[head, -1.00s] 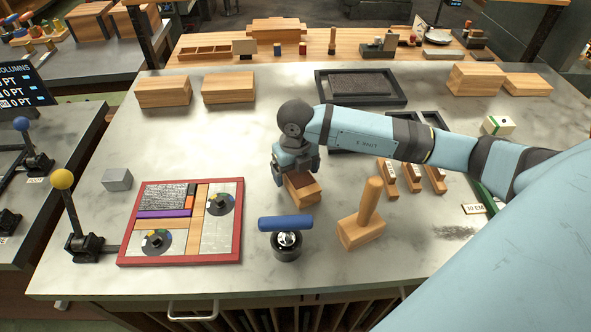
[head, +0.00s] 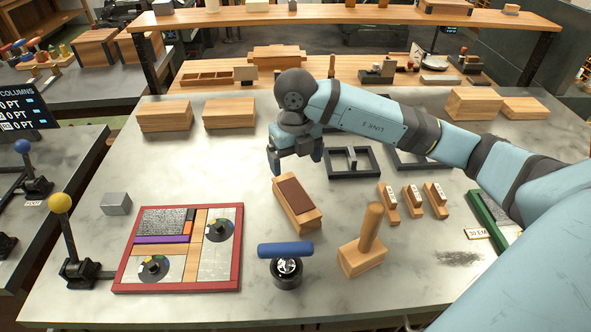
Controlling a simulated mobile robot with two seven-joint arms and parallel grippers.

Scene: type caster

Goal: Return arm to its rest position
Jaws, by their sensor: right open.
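My right arm (head: 370,118) comes in from the right edge and reaches over the marble table (head: 100,262). My right gripper (head: 294,160) points down, open and empty, above the table. It is behind and apart from a wooden block with a brown top (head: 296,203). The arm hides part of the black frames behind it. My left gripper is not in view.
A red-framed tray (head: 240,270), a blue-handled tool (head: 286,262) and a wooden block with an upright peg (head: 364,250) stand in front. A yellow-knobbed lever (head: 66,235) is at left. Several small wooden blocks (head: 412,201) and a black frame (head: 352,172) are at right.

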